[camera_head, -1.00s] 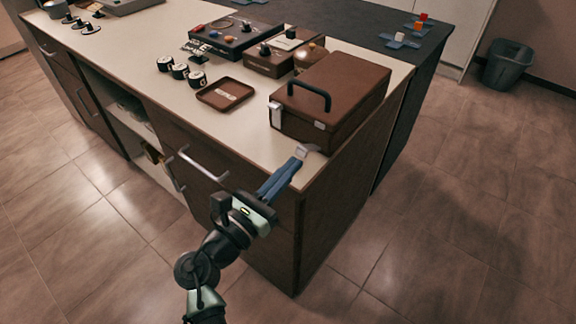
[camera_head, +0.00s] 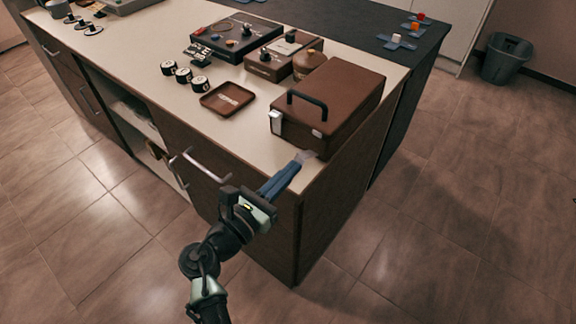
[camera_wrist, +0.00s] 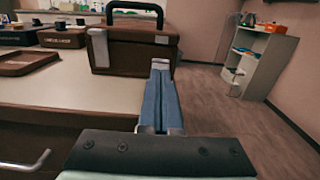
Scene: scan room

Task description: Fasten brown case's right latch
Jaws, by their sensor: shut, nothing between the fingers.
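The brown case (camera_head: 345,98) stands shut on the counter's near right corner, its black handle (camera_head: 307,100) on top in the head view. Its right latch (camera_head: 317,133) is a small pale metal piece high on the front face near the right corner; it also shows in the wrist view (camera_wrist: 162,40). The left latch (camera_head: 275,122) is a longer pale plate at the front's left end. My gripper (camera_head: 304,156) has blue fingers, shut and empty. In the wrist view its fingertips (camera_wrist: 160,65) are just below the right latch; I cannot tell whether they touch the case.
A brown tray (camera_head: 227,98) lies left of the case, with several dark round pieces (camera_head: 184,76) beyond it. Brown and dark boxes (camera_head: 236,38) stand behind. The counter edge and a drawer handle (camera_head: 200,167) are near my arm. Floor is open on the right.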

